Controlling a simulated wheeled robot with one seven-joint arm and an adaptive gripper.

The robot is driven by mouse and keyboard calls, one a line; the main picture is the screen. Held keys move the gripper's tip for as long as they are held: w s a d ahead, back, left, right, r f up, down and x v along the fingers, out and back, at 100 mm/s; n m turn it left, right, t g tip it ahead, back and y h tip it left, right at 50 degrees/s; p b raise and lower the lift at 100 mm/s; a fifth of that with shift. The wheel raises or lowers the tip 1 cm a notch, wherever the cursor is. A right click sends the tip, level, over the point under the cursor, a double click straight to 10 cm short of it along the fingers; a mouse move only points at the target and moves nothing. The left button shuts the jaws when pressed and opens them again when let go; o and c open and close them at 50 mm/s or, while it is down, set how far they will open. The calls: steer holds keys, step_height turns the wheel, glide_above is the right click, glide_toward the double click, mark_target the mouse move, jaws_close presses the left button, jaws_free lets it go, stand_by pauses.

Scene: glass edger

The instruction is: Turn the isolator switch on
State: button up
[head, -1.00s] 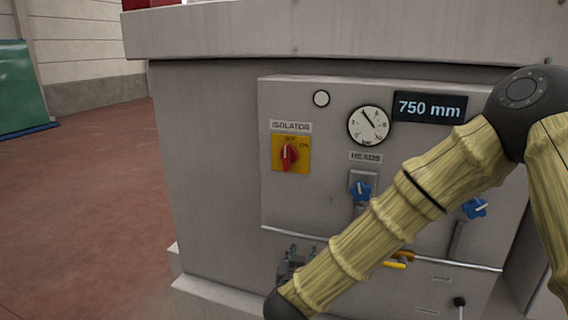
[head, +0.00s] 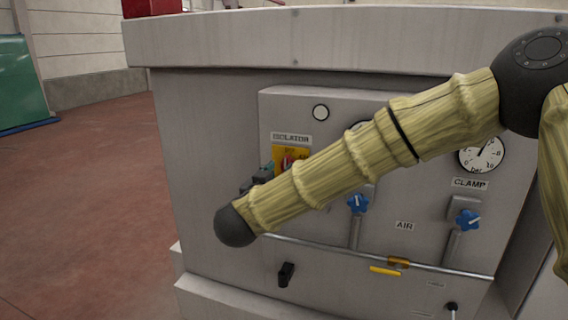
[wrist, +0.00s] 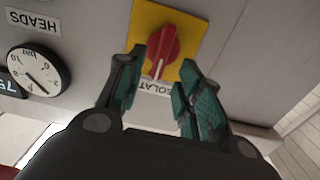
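The isolator switch is a red rotary knob (wrist: 162,52) on a yellow plate (wrist: 190,22), below an ISOLATOR label (head: 291,139) on the grey panel. The wrist view shows the scene upside down. In the head view my forearm covers the lower part of the yellow plate (head: 280,154), and only a bit of the red knob shows. My gripper (wrist: 158,90) is open, with its teal-padded fingers apart at either side of the knob's lower end in the wrist view. Whether the fingers touch the knob cannot be told. The knob's white pointer mark points toward the label.
The panel also holds a HEADS gauge (wrist: 38,72), a CLAMP gauge (head: 481,155), blue valve knobs (head: 357,203) (head: 468,220), a yellow lever (head: 385,271) and a black handle (head: 286,274). Open red floor (head: 90,200) lies to the left.

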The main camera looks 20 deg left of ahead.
steer(key=w+p, duration=0.1)
steer(key=w, duration=0.3)
steer(key=shift+d, duration=0.1)
jaws_close()
